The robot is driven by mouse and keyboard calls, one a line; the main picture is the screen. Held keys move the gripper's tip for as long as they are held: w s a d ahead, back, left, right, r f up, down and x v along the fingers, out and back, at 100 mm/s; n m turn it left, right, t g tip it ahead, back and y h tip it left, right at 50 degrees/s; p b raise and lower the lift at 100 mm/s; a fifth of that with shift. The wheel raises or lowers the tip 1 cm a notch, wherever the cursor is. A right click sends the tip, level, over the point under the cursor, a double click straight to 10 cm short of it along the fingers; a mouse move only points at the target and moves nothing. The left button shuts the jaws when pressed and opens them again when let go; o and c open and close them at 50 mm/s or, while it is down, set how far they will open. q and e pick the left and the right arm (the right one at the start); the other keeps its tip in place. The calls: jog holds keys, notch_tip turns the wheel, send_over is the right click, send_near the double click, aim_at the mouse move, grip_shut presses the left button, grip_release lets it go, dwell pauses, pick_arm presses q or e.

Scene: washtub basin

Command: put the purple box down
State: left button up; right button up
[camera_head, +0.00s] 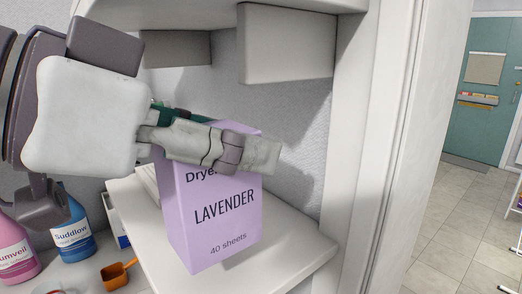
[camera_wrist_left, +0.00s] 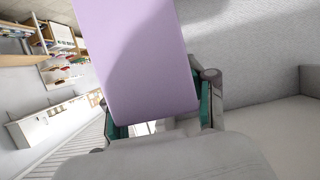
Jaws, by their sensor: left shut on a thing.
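The purple box (camera_head: 216,222), labelled lavender dryer sheets, is upright in the head view, over a white shelf (camera_head: 290,245). Its lower end overlaps the shelf in the picture; I cannot tell whether it touches. My left gripper (camera_head: 262,152) reaches in from the left and is shut on the box near its top, with one finger across the front face. In the left wrist view the box (camera_wrist_left: 140,55) fills the upper middle, between the fingers of the gripper (camera_wrist_left: 160,120). The far finger is mostly hidden by the box. My right gripper is not in view.
A blue bottle (camera_head: 72,232), a pink bottle (camera_head: 14,250) and an orange scoop (camera_head: 118,273) stand lower left. A grey block (camera_head: 287,45) hangs under the upper shelf. A white post (camera_head: 375,130) bounds the right. The shelf right of the box is bare.

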pick_arm(q)
jog(key=shift+w+d, duration=0.75)
jog(key=shift+d, duration=0.35)
jog(key=f, duration=0.2)
jog(key=f+p, duration=0.1)
jog(key=shift+w+d+f, duration=0.2)
jog(key=shift+w+d, duration=0.1)
jog(key=shift+d, duration=0.05)
jog(key=shift+a, duration=0.1)
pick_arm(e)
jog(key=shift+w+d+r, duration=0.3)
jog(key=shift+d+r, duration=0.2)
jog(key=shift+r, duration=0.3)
pick_arm(q)
jog(key=shift+f, duration=0.2)
jog(key=o, duration=1.4)
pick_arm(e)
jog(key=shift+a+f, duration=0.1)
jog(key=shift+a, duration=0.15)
